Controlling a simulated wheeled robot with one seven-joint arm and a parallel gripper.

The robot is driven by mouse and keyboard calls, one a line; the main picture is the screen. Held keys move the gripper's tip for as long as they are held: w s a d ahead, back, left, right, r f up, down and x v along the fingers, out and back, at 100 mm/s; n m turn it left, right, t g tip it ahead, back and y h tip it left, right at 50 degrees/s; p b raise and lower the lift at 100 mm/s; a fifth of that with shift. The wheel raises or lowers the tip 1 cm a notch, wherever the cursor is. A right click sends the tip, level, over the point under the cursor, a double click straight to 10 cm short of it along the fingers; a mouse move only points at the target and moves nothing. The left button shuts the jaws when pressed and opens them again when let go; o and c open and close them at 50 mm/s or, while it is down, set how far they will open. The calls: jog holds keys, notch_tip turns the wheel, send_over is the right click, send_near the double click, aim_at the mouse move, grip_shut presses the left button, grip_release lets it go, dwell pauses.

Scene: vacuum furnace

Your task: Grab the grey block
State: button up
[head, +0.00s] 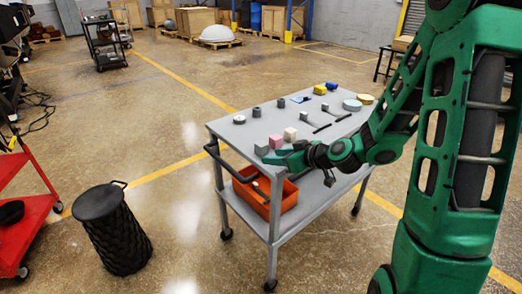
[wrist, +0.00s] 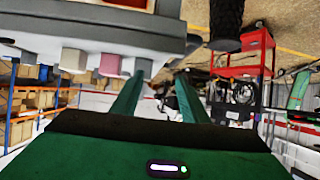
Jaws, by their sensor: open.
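My gripper (head: 272,158) is low over the cart's near edge, just beside the grey block. In the wrist view, which is upside down, the grey block (wrist: 143,67) shows by the tip of the left finger. The gripper (wrist: 160,74) has its two green fingers apart with nothing held between them. I cannot tell whether a finger touches the block.
A pink block (head: 276,141) and a beige block (head: 290,133) stand close by. Several cylinders and tools lie farther back. An orange bin (head: 264,196) is on the lower shelf. A black woven bin (head: 113,230) and red cart (head: 25,195) stand left, with open floor between.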

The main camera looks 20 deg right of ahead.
aim_at(265, 148)
jog(key=shift+w+d+m+t+h, duration=0.35)
jog(key=shift+w+d+t, duration=0.35)
jog(key=shift+w+d, duration=0.3)
jog(key=x, duration=1)
jog(key=shift+w+a+r, duration=0.15)
jog(key=shift+w+r, duration=0.05)
jog(key=shift+w, duration=0.15)
jog(key=shift+c, duration=0.6)
jog(key=c, duration=0.8)
